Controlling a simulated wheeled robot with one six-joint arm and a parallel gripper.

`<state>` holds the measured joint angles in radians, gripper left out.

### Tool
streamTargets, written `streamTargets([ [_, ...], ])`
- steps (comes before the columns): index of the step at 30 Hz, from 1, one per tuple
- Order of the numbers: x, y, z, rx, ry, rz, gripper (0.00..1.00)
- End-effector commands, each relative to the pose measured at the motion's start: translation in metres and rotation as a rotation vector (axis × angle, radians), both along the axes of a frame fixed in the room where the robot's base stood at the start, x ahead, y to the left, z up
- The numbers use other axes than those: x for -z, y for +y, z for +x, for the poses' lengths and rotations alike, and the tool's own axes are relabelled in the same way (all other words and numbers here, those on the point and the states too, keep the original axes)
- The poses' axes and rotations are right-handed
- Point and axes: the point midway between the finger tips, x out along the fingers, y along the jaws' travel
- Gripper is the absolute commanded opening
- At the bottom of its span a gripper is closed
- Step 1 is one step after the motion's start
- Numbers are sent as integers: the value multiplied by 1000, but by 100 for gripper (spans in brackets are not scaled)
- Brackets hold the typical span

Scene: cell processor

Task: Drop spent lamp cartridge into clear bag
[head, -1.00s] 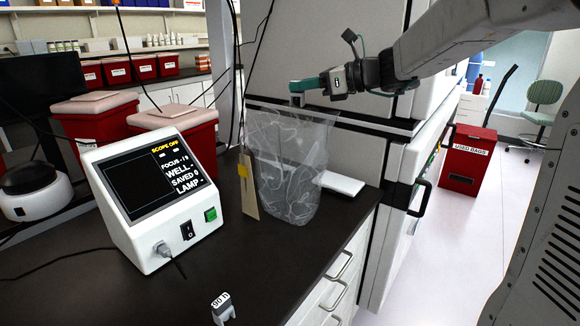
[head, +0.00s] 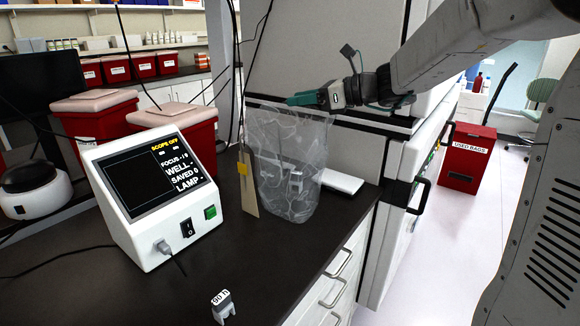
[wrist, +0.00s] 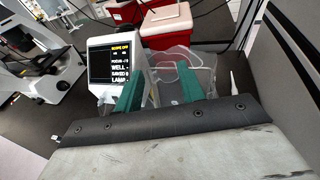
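The clear bag (head: 262,135) stands open-topped on the dark counter, right of the white lamp unit. A small grey-white cartridge (head: 296,182) shows through the bag's wall, inside it and below the rim. My gripper (head: 300,99) is above the bag's mouth with its teal fingers pointing left. In the wrist view, my gripper (wrist: 163,82) has its two teal fingers apart with nothing between them, and the bag (wrist: 180,68) shows beyond them. A similar small piece (head: 222,307) with a printed label stands at the counter's front.
The white lamp unit (head: 150,190) with a dark screen reading "SCOPE OFF" stands left of the bag. A brown tag with a yellow patch (head: 243,170) is beside the bag. Red bins (head: 185,135) stand behind. A flat white block (head: 342,181) lies right of the bag. The front counter is mostly clear.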

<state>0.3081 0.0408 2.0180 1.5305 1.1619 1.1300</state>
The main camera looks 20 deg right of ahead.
Motion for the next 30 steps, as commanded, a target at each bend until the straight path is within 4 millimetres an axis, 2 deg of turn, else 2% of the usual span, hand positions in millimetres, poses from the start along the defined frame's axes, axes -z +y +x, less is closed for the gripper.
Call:
streamTargets([
  [5, -2, -8, -5, 2, -1, 1, 39],
  [16, -15, -53, -40, 4, -1, -1, 39],
  [21, -17, -60, -46, 1, -1, -1, 39],
  [30, -17, -60, -47, 0, 0, 0, 39],
])
